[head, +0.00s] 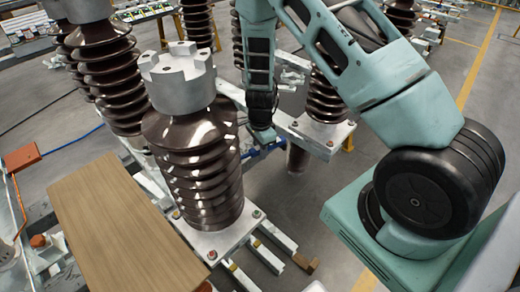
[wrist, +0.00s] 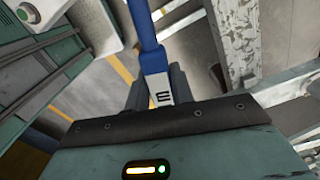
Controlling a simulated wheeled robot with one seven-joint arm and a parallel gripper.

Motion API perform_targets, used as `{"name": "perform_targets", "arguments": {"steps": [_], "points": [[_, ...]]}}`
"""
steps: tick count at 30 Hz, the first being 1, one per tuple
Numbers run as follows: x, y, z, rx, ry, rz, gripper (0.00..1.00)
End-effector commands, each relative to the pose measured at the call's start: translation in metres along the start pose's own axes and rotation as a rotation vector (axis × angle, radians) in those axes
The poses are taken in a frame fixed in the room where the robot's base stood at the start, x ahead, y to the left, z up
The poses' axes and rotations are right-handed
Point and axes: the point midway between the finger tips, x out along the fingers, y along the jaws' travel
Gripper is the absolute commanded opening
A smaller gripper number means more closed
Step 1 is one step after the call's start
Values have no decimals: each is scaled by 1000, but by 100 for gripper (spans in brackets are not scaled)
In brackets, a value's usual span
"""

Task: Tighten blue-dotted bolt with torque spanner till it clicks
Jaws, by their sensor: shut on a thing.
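The torque spanner shows in the wrist view as a blue shaft (wrist: 147,40) with a pale marked section below it. My gripper (wrist: 158,88) is shut on that section. In the head view my gripper (head: 262,135) hangs behind the front brown insulator, with a bit of the blue spanner (head: 251,153) showing below it. The spanner's working end is out of sight. Bolts with coloured dots sit on the base plates, among them a green one (head: 257,213) and a red one (head: 212,254). I cannot make out a blue dot on any bolt.
The front insulator (head: 200,165) stands on a pale base plate close to my arm. A second base plate (head: 318,133) lies behind it. A wooden board (head: 125,230) is at left. Grey floor (head: 310,220) is open between the frame and my base.

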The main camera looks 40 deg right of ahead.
Motion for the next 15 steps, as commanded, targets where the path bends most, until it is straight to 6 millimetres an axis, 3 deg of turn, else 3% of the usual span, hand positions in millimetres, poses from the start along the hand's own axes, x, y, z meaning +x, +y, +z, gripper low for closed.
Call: {"name": "perform_targets", "arguments": {"steps": [15], "points": [[-39, 0, 0, -1, 0, -1, 0]]}}
